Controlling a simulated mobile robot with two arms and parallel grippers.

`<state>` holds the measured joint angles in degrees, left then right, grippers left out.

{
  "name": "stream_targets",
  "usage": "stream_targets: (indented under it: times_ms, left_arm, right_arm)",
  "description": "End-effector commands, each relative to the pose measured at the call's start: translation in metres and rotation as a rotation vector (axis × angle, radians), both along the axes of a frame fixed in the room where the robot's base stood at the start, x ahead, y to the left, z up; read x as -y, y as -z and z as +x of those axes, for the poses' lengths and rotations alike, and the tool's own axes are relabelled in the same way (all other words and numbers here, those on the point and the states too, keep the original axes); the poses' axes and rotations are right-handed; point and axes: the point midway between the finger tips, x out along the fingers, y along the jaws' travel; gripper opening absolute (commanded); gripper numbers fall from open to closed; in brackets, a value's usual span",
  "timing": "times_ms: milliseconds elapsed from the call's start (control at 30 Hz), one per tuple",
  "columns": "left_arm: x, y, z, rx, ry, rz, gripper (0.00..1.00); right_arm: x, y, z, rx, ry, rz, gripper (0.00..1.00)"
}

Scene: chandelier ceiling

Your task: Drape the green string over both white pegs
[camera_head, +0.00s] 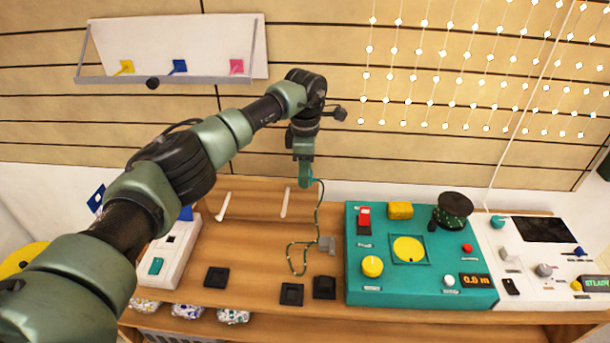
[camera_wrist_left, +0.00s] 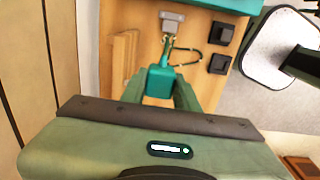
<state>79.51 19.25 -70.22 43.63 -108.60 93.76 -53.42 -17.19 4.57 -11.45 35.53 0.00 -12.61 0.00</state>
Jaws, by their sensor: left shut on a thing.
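Two white pegs, the left one (camera_head: 223,206) and the right one (camera_head: 286,203), stick out from a low wooden board at the back of the table in the head view. My left gripper (camera_head: 305,180) is above and right of the right peg. It is shut on a teal block (camera_wrist_left: 160,82) at the end of the green string (camera_head: 316,215). The string hangs down from the gripper to the right of the right peg and curls on the tabletop. In the left wrist view the string (camera_wrist_left: 188,52) loops near a grey block (camera_wrist_left: 172,20). My right gripper is not in view.
A teal control panel (camera_head: 360,285) and a white console (camera_head: 520,300) stand to the right. Black square pads (camera_head: 217,277) lie toward the table's front. A white switch box (camera_head: 165,262) is at the left. The tabletop below the pegs is clear.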

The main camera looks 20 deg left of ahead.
Motion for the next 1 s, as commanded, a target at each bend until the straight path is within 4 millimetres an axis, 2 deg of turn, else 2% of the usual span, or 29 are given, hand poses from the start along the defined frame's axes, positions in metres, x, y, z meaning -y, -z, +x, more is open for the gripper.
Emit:
stream_targets:
  times_ms: [267, 700, 1000]
  left_arm:
    - [-0.009, 0.001, -0.002, -0.001, -0.001, 0.002, 0.00]
    - [-0.057, 0.010, -0.015, -0.001, -0.003, 0.002, 0.00]
    - [-0.079, 0.015, -0.021, 0.000, -0.001, 0.001, 0.00]
  right_arm:
    - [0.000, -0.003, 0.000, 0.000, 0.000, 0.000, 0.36]
    - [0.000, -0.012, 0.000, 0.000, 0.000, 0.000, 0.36]
    - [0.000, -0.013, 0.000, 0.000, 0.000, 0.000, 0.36]
